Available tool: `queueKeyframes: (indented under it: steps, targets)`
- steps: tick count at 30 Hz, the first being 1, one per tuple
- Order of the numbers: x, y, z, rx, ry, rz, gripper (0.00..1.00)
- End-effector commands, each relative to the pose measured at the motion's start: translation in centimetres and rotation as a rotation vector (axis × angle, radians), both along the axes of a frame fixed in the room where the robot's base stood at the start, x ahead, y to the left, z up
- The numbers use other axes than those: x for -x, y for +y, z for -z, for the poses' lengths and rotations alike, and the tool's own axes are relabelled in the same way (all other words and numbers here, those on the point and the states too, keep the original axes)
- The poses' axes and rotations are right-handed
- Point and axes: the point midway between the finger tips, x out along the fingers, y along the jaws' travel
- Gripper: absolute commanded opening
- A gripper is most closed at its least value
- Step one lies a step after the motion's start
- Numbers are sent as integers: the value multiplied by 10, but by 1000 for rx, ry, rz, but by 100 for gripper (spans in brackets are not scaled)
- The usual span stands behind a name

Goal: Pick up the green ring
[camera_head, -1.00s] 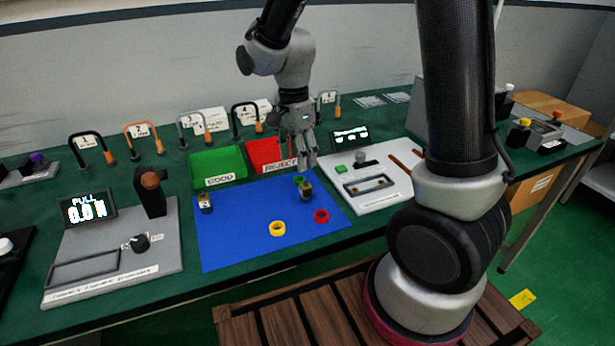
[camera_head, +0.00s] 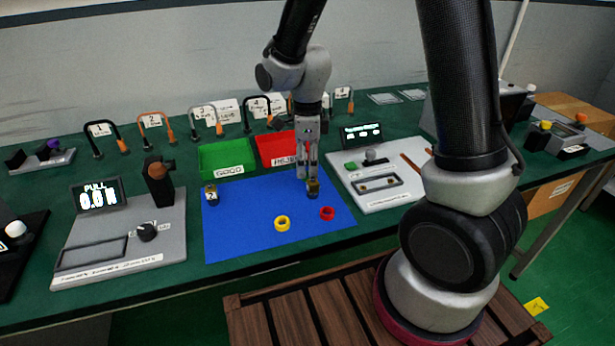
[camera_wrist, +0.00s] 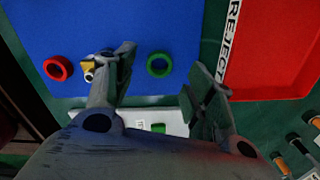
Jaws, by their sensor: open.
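The green ring (camera_wrist: 159,64) lies on the blue mat (camera_head: 240,225), and in the wrist view it shows between the two fingertips. My gripper (camera_wrist: 162,62) is open and empty, with its fingers spread to either side of the ring in that view. In the head view my gripper (camera_head: 307,176) points down over the back right part of the mat. It hides the green ring there. I cannot tell the exact height of the fingertips above the mat.
A small dark and yellow block (camera_head: 313,188) stands close by my gripper. A red ring (camera_head: 327,213) and a yellow ring (camera_head: 282,223) lie nearer the front. The red REJECT tray (camera_head: 277,149) and green GOOD tray (camera_head: 226,158) stand behind. A white panel (camera_head: 385,199) is at right.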

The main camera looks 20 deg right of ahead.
Motion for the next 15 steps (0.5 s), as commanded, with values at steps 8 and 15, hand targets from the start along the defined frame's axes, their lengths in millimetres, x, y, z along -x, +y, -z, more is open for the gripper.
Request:
queueKeyframes:
  steps: [8, 15]
  targets:
    - [2, 0, 28, 0, 0, -1, 54]
    - [1, 0, 28, 0, 0, -1, 44]
